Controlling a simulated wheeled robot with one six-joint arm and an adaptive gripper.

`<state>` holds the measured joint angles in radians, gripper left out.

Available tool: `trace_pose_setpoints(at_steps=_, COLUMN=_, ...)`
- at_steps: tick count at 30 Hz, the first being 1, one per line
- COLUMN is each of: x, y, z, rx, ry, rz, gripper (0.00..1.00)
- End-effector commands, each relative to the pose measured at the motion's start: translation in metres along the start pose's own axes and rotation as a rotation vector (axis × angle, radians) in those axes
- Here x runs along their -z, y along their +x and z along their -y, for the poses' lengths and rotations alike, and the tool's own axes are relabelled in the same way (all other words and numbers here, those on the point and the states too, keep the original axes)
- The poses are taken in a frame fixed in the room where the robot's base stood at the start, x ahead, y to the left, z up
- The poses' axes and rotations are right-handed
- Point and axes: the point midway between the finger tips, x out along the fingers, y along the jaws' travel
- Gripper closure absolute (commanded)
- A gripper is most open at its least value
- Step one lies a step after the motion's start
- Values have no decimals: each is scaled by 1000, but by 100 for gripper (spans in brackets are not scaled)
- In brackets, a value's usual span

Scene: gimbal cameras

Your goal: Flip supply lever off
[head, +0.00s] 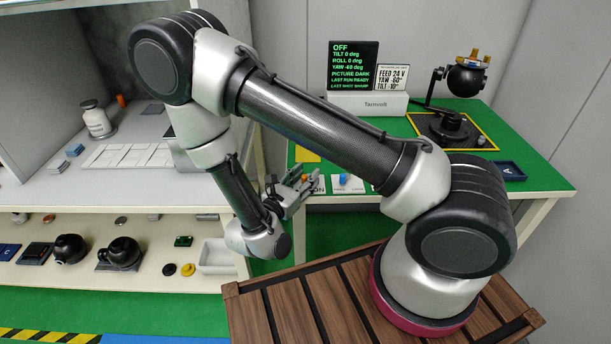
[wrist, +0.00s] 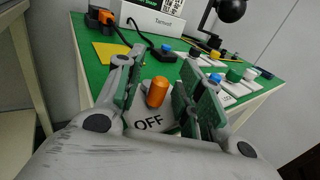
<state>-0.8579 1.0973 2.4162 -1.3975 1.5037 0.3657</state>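The supply lever (wrist: 157,92) is a short orange knob on a pale plate. The word OFF shows on the near side of its plate in the wrist view. In the head view the orange knob (head: 304,178) is small, and part of the word ON shows to its right. Which way the lever leans is hard to tell. My gripper (wrist: 163,75) is open, with one finger on each side of the knob; contact is not visible. In the head view my gripper (head: 289,187) is at the green table's front left edge. The display (head: 353,66) reads OFF and PICTURE DARK.
A blue knob (head: 344,179) stands on a plate right of the lever. A black gimbal camera (head: 467,80) stands at the back right beside a white Tarnvolt box (head: 367,104). A black-and-orange item (wrist: 103,18) lies behind the lever. Shelves with several parts are at left.

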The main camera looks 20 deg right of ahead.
Motion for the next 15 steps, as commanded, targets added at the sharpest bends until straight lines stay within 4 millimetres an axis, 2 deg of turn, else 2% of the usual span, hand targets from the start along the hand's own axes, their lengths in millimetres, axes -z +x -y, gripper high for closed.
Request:
trace_pose_setpoints(at_steps=1, x=0, y=0, z=0, rx=0, ry=0, rz=0, gripper=72)
trace_pose_setpoints(at_steps=6, x=0, y=0, z=0, rx=1, ry=0, rz=0, gripper=100)
trace_pose_setpoints(at_steps=15, x=0, y=1, z=-1, rx=56, ry=2, rz=2, gripper=100)
